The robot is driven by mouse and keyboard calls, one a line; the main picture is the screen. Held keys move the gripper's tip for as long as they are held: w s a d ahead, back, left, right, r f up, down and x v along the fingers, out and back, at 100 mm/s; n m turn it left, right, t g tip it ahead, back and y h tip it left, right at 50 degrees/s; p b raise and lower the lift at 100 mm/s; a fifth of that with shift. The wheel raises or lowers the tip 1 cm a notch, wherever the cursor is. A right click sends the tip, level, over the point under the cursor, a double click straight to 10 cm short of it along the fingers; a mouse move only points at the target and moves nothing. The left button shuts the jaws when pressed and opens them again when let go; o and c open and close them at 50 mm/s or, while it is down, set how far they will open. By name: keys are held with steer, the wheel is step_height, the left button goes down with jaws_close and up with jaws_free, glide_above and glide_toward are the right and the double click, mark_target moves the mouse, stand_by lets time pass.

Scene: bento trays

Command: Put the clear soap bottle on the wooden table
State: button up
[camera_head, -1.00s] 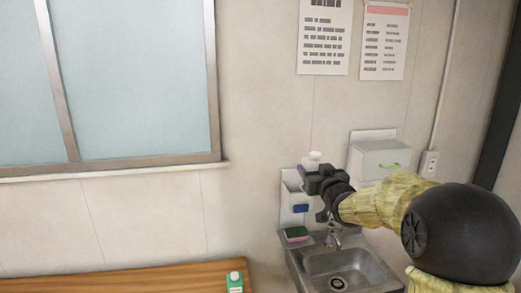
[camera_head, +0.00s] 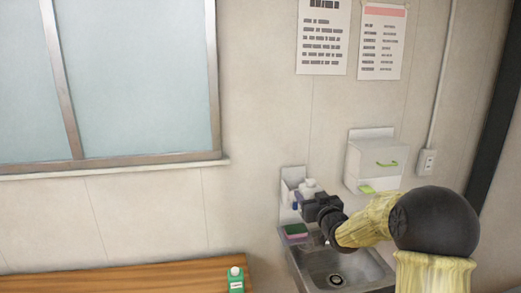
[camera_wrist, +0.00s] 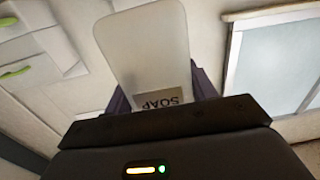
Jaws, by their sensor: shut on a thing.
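The clear soap bottle (camera_head: 310,187) is in my gripper (camera_head: 306,203), in front of the wall beside the sink. In the wrist view the bottle (camera_wrist: 145,50) is a pale translucent body with a label reading SOAP, upside down in that picture. My gripper's fingers (camera_wrist: 160,92) are shut on it, one on each side. The wooden table (camera_head: 130,279) is at the lower left in the head view, apart from the bottle.
A green carton with a white cap (camera_head: 236,279) stands at the table's right end. The metal sink (camera_head: 345,268) lies below my arm, with a green and pink sponge (camera_head: 296,231) at its back left. A white wall box (camera_head: 375,160) hangs to the right. Most of the visible tabletop is clear.

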step_height(320, 180, down, 12)
steer(key=s+f+m+h, duration=0.1)
steer(key=s+f, duration=0.3)
steer(key=f, duration=0.5)
steer(key=s+f+m+h, duration=0.1)
steer(key=s+f, duration=0.3)
steer(key=f, duration=0.4)
steer(key=s+f+m+h, duration=0.1)
steer(key=s+f+h, duration=0.1)
steer(key=s+f, duration=0.3)
step_height(320, 180, down, 5)
steer(key=shift+r+t, duration=0.15)
steer(key=shift+t, duration=0.25)
steer(key=s, duration=0.1)
steer(key=s+r, duration=0.2)
steer(key=s, duration=0.1)
steer(key=shift+s+r, duration=0.1)
steer(key=shift+d, duration=0.1)
